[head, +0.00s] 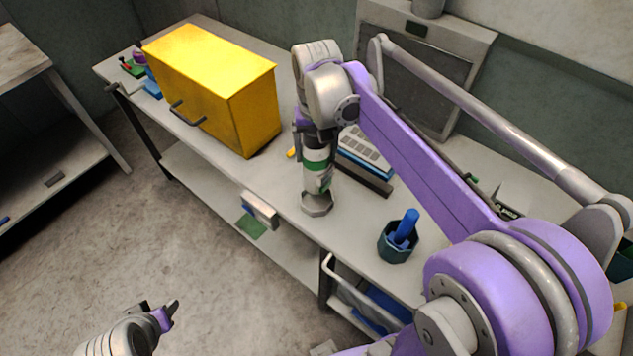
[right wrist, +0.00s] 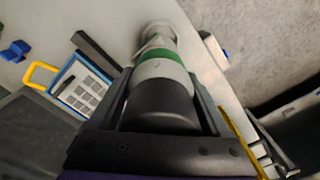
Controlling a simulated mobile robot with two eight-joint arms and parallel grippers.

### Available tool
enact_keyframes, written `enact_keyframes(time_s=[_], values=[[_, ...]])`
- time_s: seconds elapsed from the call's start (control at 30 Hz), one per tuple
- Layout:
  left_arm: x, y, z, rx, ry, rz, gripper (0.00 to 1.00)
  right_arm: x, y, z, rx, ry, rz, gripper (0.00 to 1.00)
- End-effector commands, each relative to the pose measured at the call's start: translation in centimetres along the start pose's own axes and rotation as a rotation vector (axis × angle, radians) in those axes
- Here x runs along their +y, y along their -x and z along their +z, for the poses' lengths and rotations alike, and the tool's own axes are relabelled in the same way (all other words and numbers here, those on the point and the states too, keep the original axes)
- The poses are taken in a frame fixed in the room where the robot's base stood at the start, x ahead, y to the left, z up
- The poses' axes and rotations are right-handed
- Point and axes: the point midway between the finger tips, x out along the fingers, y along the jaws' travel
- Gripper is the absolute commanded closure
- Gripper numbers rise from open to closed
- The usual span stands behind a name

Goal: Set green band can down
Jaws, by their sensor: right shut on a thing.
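The green band can (head: 317,178) is pale with a green ring and stands about upright over the front of the bench. My right gripper (head: 316,146) comes down from above and is shut on its dark upper part. In the right wrist view the can (right wrist: 163,68) lies between the two fingers of the gripper (right wrist: 162,98). A grey, faceted round piece (head: 317,205) shows directly under the can; I cannot tell whether they touch. My left gripper (head: 160,312) is low at the left, over the floor, with its fingers apart and empty.
A yellow cabinet (head: 205,85) stands on the bench left of the can. A keypad device (head: 366,150) and a dark bar (head: 364,176) lie close to its right. A dark cup with a blue tool (head: 398,245) stands further right. The bench's front edge is near the can.

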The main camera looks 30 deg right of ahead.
Motion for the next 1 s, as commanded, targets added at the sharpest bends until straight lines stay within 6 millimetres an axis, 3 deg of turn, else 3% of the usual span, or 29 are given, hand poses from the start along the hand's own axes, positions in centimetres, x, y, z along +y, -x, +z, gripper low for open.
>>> enact_keyframes(time_s=[0.13,0.57,1.0], values=[[0.0,-0.2,0.2,-0.002,0.0,0.0,0.5,0.0,-2.8,0.0,0.0,0.0,0.0,1.0],[0.0,-0.4,0.5,-0.005,0.0,0.0,0.5,0.0,-7.8,0.0,0.0,0.0,0.0,1.0],[0.0,-0.6,0.8,-0.008,0.0,0.0,0.5,0.0,-8.6,0.0,0.0,0.0,0.0,1.0]])
